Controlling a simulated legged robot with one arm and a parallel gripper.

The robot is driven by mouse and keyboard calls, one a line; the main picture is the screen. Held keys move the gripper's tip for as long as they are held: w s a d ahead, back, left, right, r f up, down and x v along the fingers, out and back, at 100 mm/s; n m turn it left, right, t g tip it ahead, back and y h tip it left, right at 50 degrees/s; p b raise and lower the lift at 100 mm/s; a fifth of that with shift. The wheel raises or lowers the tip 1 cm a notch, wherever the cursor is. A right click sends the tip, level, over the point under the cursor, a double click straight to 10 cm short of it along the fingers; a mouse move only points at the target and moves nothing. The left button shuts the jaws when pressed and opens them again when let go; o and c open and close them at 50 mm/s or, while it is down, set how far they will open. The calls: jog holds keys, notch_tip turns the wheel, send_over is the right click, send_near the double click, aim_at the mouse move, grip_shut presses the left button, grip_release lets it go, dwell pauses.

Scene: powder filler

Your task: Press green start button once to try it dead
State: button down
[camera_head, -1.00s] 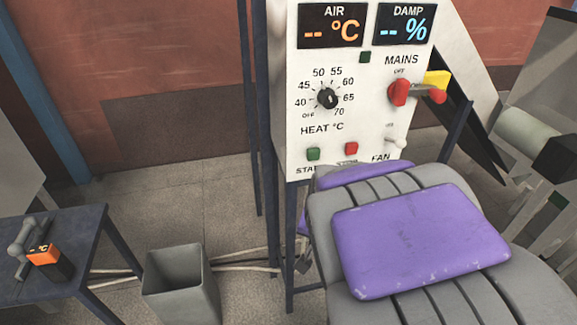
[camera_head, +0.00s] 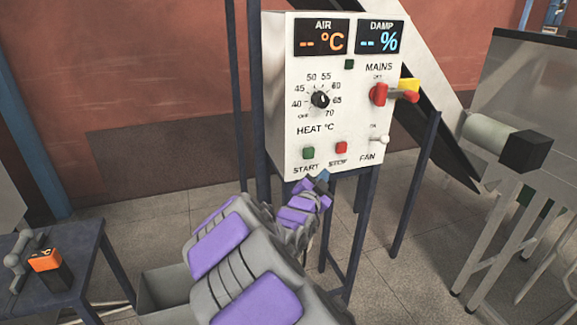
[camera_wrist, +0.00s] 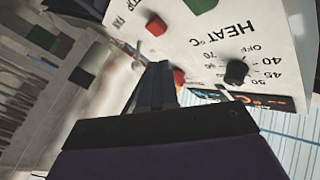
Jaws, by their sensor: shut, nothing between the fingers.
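The green start button (camera_head: 308,153) sits at the lower left of the white control panel (camera_head: 285,100), above the word START. In the wrist view the green button (camera_wrist: 201,5) is cut by the top edge. The red stop button (camera_head: 341,147) is just right of it, and also shows in the wrist view (camera_wrist: 156,25). My gripper (camera_head: 318,180) is shut and empty, at the panel's lower edge in the head view, below the two buttons. In the wrist view its fingers (camera_wrist: 155,82) are together, with the green button beyond and to the right. No contact with the button shows.
The heat knob (camera_head: 320,99) and the red mains handle (camera_head: 379,94) are higher on the panel; the fan switch (camera_head: 379,139) is at lower right. Both displays show dashes. A table (camera_head: 85,245) with an orange-faced meter (camera_head: 46,260) and a grey bin (camera_head: 160,290) stand left.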

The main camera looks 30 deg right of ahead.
aim_at(309, 153)
jog(key=shift+s+d+h, duration=0.15)
jog(key=shift+d+h, duration=0.25)
jog(key=shift+d, duration=0.15)
jog(key=w+d+p, duration=0.1)
jog(key=w+p, duration=0.4)
jog(key=w, duration=0.3)
jog(key=shift+w+p, duration=0.25)
jog(key=shift+p, duration=0.15)
jog(key=shift+d, duration=0.2)
jog(key=shift+w+r, duration=0.1)
jog(key=shift+w, duration=0.1)
dwell(1.5)
jog(key=shift+w, duration=0.2)
